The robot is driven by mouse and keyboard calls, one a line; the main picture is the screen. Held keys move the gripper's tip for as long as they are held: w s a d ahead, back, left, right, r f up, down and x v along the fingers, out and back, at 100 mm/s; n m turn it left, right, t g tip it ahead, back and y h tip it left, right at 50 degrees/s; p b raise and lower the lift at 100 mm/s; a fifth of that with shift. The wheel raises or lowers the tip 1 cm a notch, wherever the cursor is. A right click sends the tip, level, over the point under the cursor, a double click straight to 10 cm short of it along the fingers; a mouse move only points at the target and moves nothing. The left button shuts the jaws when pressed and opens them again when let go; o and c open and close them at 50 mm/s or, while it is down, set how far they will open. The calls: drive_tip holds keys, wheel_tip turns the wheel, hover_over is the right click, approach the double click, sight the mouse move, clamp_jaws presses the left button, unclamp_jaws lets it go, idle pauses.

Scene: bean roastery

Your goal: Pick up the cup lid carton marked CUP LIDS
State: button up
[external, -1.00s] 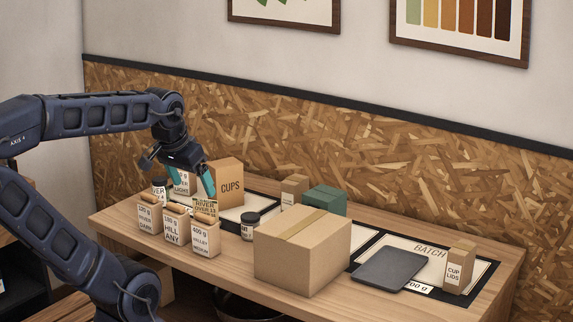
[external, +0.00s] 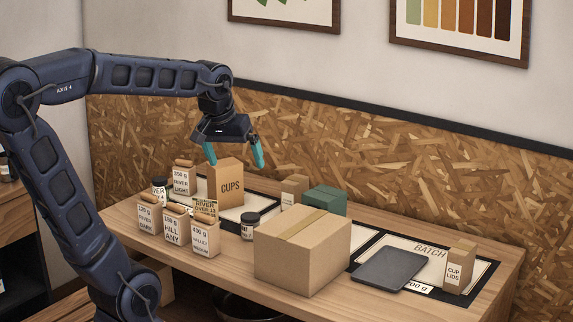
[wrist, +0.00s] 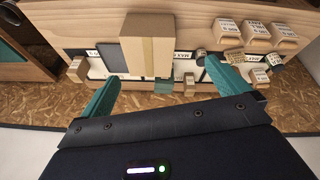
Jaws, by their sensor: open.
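The cup lid carton (external: 459,270) is a small tan box with a white CUP LIDS label. It stands upright on the dark-framed BATCH mat (external: 487,284) at the right end of the bench. In the wrist view a small tan carton at the left (wrist: 76,69), apparently the same one, lies beyond the left fingertip. My gripper (external: 235,157) is open and empty, with teal fingers, raised above the bench's left half near the CUPS carton (external: 225,185). It is well left of the lid carton. It also shows in the wrist view (wrist: 162,73).
A large closed cardboard box (external: 302,250) stands mid-bench, between my gripper and the lid carton. A dark flat slab (external: 389,269) lies left of the lid carton. A green box (external: 325,200) and small carton (external: 294,190) stand behind. Several labelled bags (external: 172,225) crowd the left.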

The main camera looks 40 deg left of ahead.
drive_tip(key=w+d+f+n+g+h, duration=0.1)
drive_tip(key=w+d+f+n, duration=0.15)
drive_tip(key=w+d, duration=0.75)
drive_tip(key=w+d+f+n+g+h, duration=0.1)
drive_tip(key=w+d+n, duration=0.3)
drive_tip(key=w+d, duration=0.55)
drive_tip(key=w+d+f+n, duration=0.2)
drive_tip(key=w+d+f, duration=0.4)
drive_tip(key=d, duration=0.1)
drive_tip(key=w+d+f+n+g+h, duration=0.1)
drive_tip(key=w+d+f+n, duration=0.2)
drive_tip(key=w+d+f, duration=0.3)
drive_tip(key=w+d+f+n+g+h, duration=0.1)
drive_tip(key=w+d+f+n, duration=0.2)
drive_tip(key=w+d+f, duration=0.3)
drive_tip(key=shift+w+d+f, duration=0.15)
drive_tip(key=shift+d+f, duration=0.05)
drive_tip(key=shift+d, duration=0.55)
drive_tip(key=shift+w+d+f, duration=0.15)
drive_tip(key=shift+d, duration=0.6)
hover_over(469, 280)
drive_tip(key=a, duration=0.2)
wheel_tip(469, 280, down, 10)
drive_tip(key=shift+s+r, duration=0.15)
drive_tip(key=shift+r, duration=0.1)
drive_tip(key=c, duration=1.1)
